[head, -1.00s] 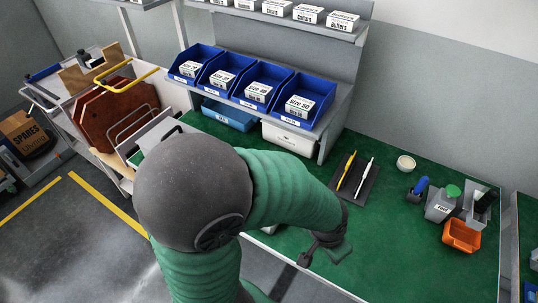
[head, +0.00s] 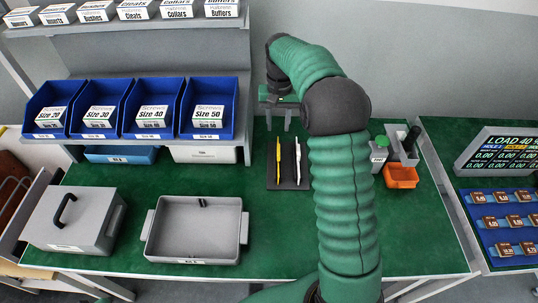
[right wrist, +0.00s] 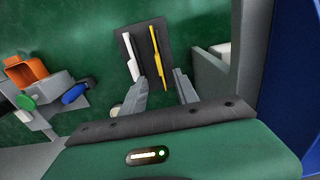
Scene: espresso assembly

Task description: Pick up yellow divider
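The yellow divider (head: 278,160) is a slim yellow tool lying on a dark mat (head: 289,183) on the green bench, left of a similar white tool (head: 298,158). My right gripper (head: 279,126) is behind the mat, with its two fingers apart and pointing down. In the right wrist view the yellow divider (right wrist: 154,62) lies on the dark mat (right wrist: 138,34), beyond the open fingers (right wrist: 164,82). Nothing is between the fingertips, and the divider looks apart from them. My left gripper is not in view.
Blue bins (head: 208,108) stand on a shelf behind left. A grey tray (head: 153,232) and grey case (head: 72,222) are at the left.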

